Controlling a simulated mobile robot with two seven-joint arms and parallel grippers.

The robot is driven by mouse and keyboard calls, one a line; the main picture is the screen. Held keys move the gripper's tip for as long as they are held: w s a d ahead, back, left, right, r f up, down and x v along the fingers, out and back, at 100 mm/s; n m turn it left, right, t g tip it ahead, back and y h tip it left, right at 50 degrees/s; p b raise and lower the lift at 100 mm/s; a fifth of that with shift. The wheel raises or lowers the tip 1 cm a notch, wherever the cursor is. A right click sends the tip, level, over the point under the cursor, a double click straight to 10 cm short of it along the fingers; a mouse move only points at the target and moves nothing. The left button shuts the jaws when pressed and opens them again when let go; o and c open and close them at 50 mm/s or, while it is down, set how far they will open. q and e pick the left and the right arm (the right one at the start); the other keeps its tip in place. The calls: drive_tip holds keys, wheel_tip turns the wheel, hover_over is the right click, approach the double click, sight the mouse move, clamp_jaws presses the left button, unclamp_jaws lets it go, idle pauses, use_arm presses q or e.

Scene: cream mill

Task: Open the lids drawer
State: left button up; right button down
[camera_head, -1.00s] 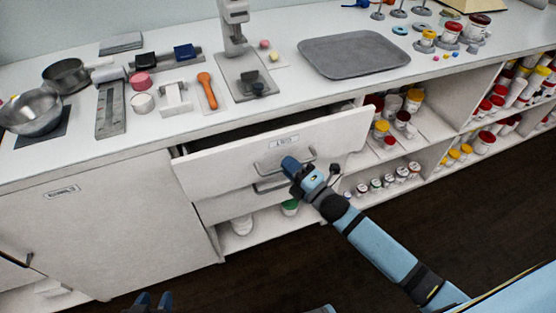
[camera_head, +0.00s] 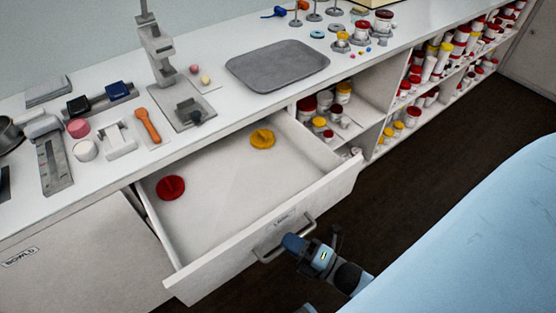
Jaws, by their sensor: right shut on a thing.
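The lids drawer (camera_head: 240,245) is a white drawer under the counter, pulled well out, with its inside in view. A red lid (camera_head: 170,188) lies at its left and a yellow lid (camera_head: 262,139) near its back right. The label on its front is too small to read surely. My right gripper (camera_head: 296,243) is shut on the grey bar handle (camera_head: 268,256) at the drawer's front. The gripper hides part of the handle. My left gripper is out of view.
Open shelves (camera_head: 372,110) with several jars stand right of the drawer.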

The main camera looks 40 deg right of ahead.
drive_tip(key=shift+s, duration=0.95)
drive_tip(key=c, duration=1.2)
unclamp_jaws()
drive_tip(key=shift+d, duration=0.1)
